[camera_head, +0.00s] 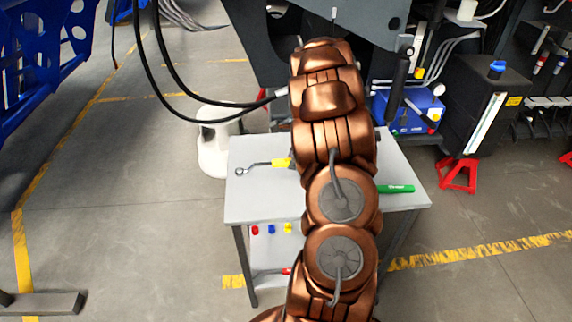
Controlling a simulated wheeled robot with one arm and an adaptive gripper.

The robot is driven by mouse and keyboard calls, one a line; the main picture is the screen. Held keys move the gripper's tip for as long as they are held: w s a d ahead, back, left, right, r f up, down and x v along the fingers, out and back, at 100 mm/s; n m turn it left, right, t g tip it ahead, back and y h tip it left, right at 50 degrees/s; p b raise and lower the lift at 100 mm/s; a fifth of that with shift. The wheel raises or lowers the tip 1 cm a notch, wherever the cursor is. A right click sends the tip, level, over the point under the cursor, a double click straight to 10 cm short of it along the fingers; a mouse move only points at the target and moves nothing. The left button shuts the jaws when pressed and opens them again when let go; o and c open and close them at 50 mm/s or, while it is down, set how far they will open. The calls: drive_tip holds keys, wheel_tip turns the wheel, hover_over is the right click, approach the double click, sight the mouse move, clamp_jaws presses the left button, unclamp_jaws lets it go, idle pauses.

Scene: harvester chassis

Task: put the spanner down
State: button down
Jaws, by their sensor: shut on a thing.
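A spanner (257,166) with a grey ring end and a yellow part shows at the left of the grey worktable (262,208). Its right end is hidden behind my copper arm. I cannot tell whether it rests on the table top or is held just above it. My gripper is not in view; my own arm covers the place where it would be. A green bar-shaped thing (396,189) with pale lettering lies at the table's right side, partly behind the arm.
Red, blue and yellow small items (271,229) show below the table top. A white cylindrical object (213,150) stands behind the table's left. A blue box (420,108), a black cabinet (480,100) and a red stand (459,174) are at right. The table's front left is bare.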

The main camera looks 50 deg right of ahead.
drive_tip(key=shift+w+a+f, duration=0.1)
drive_tip(key=shift+w+a, duration=0.55)
drive_tip(key=shift+w, duration=0.15)
drive_tip(key=shift+f+p, duration=0.8)
drive_tip(key=shift+f, duration=0.95)
drive_tip(key=c, duration=0.9)
unclamp_jaws()
drive_tip(key=shift+f, duration=0.1)
